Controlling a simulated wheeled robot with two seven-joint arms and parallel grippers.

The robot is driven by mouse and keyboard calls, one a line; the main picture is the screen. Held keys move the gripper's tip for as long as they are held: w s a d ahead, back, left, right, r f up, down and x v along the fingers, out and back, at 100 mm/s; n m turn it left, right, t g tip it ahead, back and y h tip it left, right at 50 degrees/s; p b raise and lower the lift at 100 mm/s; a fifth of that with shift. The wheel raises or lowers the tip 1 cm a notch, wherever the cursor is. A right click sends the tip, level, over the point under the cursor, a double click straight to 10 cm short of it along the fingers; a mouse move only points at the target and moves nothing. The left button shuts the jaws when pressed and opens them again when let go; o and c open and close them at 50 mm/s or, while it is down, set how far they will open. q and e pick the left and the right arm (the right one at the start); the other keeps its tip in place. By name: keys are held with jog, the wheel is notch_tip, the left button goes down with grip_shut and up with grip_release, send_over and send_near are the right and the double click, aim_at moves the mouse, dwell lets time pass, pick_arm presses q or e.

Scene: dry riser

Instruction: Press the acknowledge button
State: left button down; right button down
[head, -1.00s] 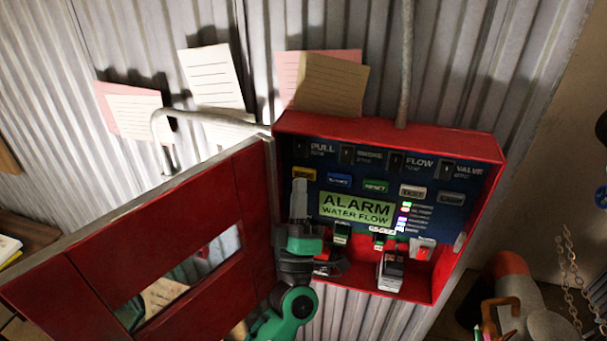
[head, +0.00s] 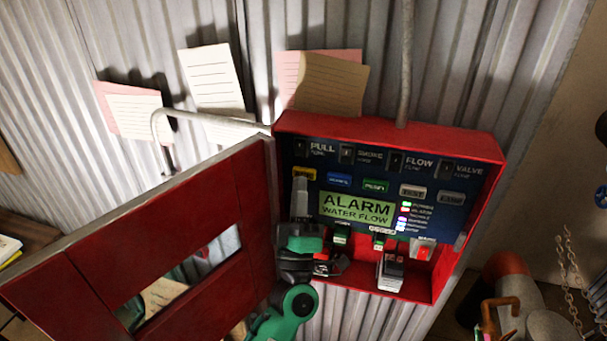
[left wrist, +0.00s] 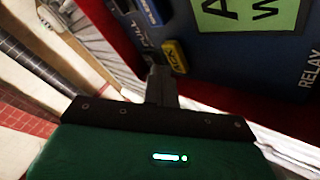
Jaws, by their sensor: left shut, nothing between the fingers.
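The acknowledge button (head: 304,173) is a small yellow button at the upper left of the blue panel inside the red alarm box. In the left wrist view the yellow button (left wrist: 174,54), marked ACK, is just beyond the fingertips. My left gripper (head: 300,184) is shut and empty, pointing up along the panel's left side. Its tips are right at the button's lower edge in the head view. In the left wrist view the shut fingers (left wrist: 160,82) end close beside the button. I cannot tell whether they touch it. My right gripper is not in view.
The red box door (head: 110,230) stands open to the left of my left arm. Blue (head: 339,180), green (head: 375,186) and white buttons sit along the row to the right. A green ALARM display (head: 357,209) is below them. The box's red rim (head: 390,128) surrounds the panel.

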pick_arm(q)
jog(key=shift+w+d, duration=0.1)
jog(key=shift+w, duration=0.2)
jog(key=shift+w, duration=0.1)
dwell(0.3)
jog(key=shift+w+d, duration=0.15)
jog(key=shift+w, duration=0.2)
jog(key=shift+s, duration=0.2)
dwell(0.5)
jog(key=shift+s+a, duration=0.3)
jog(key=shift+s, duration=0.4)
jog(key=s, duration=0.1)
jog(key=s+a+p, duration=0.1)
jog(key=s, duration=0.2)
jog(key=shift+s+a, duration=0.25)
jog(key=shift+s, duration=0.15)
